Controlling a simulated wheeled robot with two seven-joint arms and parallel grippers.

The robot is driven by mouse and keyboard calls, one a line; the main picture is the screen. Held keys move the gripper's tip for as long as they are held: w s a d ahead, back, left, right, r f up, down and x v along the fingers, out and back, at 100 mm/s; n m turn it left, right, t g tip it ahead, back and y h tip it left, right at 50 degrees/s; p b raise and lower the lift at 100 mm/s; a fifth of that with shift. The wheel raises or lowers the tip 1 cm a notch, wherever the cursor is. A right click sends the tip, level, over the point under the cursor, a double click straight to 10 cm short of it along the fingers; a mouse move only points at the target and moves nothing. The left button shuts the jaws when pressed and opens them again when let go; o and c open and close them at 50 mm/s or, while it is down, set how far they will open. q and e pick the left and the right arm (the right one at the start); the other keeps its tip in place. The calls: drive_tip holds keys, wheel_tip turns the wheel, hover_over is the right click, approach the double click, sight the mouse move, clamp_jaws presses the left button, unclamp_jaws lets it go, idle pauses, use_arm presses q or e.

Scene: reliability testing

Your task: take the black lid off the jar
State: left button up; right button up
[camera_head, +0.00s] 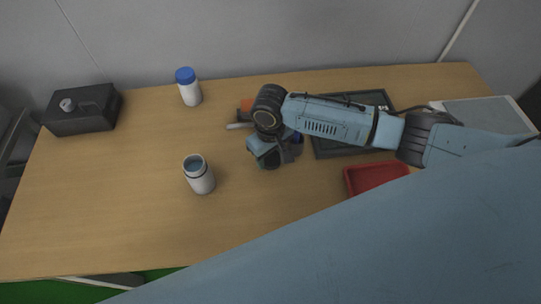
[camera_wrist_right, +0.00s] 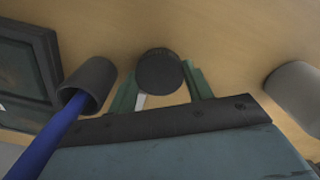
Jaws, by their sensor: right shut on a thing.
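The white jar (camera_head: 200,180) stands upright on the table left of my right gripper. Its top is open, with a dark rim and a grey-blue inside. My right gripper (camera_head: 268,157) is shut on the round black lid (camera_wrist_right: 159,74), which sits between its two green fingers in the right wrist view. The lid is apart from the jar; its height above the table is hard to tell. A pale rounded body at the right edge of the wrist view looks like the jar (camera_wrist_right: 298,92). My left gripper is not in view.
A white bottle with a blue cap (camera_head: 188,86) stands at the back. A black box (camera_head: 84,110) is at the back left. A red tray (camera_head: 376,178) and a dark tray (camera_head: 325,149) lie right. A dark cup (camera_wrist_right: 92,82) holding something blue is near my gripper.

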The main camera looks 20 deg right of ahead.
sight(270, 158)
drive_tip(key=shift+f, duration=0.25)
drive_tip(key=o, duration=1.1)
drive_tip(key=shift+f, duration=0.1)
wheel_tip(270, 158, up, 12)
drive_tip(key=p, duration=0.3)
drive_tip(key=shift+r, duration=0.2)
